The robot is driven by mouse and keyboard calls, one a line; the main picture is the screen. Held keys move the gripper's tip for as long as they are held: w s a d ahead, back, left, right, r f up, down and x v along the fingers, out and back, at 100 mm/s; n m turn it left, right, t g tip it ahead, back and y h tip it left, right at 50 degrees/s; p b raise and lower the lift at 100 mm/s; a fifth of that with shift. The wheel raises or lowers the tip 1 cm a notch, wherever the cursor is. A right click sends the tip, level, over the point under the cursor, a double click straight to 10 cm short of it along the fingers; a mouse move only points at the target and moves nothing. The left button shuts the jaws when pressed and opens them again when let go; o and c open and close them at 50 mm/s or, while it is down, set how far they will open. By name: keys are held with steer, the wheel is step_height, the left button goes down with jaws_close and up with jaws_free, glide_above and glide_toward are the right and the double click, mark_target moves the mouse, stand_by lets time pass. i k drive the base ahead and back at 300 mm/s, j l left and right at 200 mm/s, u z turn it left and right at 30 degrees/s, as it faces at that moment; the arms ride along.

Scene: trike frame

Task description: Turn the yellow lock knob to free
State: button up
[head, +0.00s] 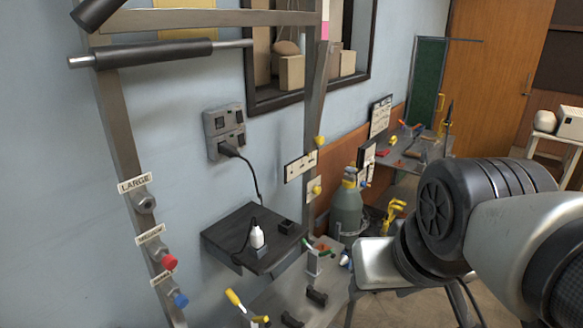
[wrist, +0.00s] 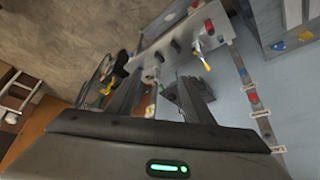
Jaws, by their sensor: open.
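Two small yellow knobs, an upper one (head: 318,141) and a lower one (head: 316,188), sit on the grey upright post in the head view. A yellow-handled lever (head: 235,298) stands at the bottom of that view; a yellow-tipped lever also shows in the wrist view (wrist: 204,63). I cannot tell for certain which yellow part is the lock knob. My gripper (wrist: 160,88) is open, with its two dark fingers apart and nothing seen held between them. It points toward the metal base plate (wrist: 165,48). The gripper is not clearly seen in the head view.
A black shelf (head: 225,238) holds a white bottle and a plugged-in cord. A grey-green gas cylinder (head: 346,210) stands behind the post. Red (head: 170,263) and blue (head: 182,300) knobs sit on the left post. My arm covers the head view's right side.

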mark_target(316, 191)
steer(key=k+u, duration=0.3)
steer(key=k+j+u, duration=0.25)
steer(key=l+u, duration=0.35)
steer(key=i+l+u, duration=0.1)
steer(key=l+u, duration=0.2)
steer(key=i+l, duration=0.15)
steer(key=l, duration=0.5)
steer(key=i+l, duration=0.15)
steer(key=l, duration=0.5)
steer(key=i+l, duration=0.15)
steer(key=l, duration=0.5)
steer(key=i+l, duration=0.15)
steer(key=l, duration=0.5)
steer(key=i+l, duration=0.15)
steer(key=l, duration=0.5)
steer(key=i+l, duration=0.15)
steer(key=l, duration=0.5)
steer(key=i+l, duration=0.15)
steer(key=l, duration=0.5)
steer(key=i+l, duration=0.15)
steer(key=l, duration=0.5)
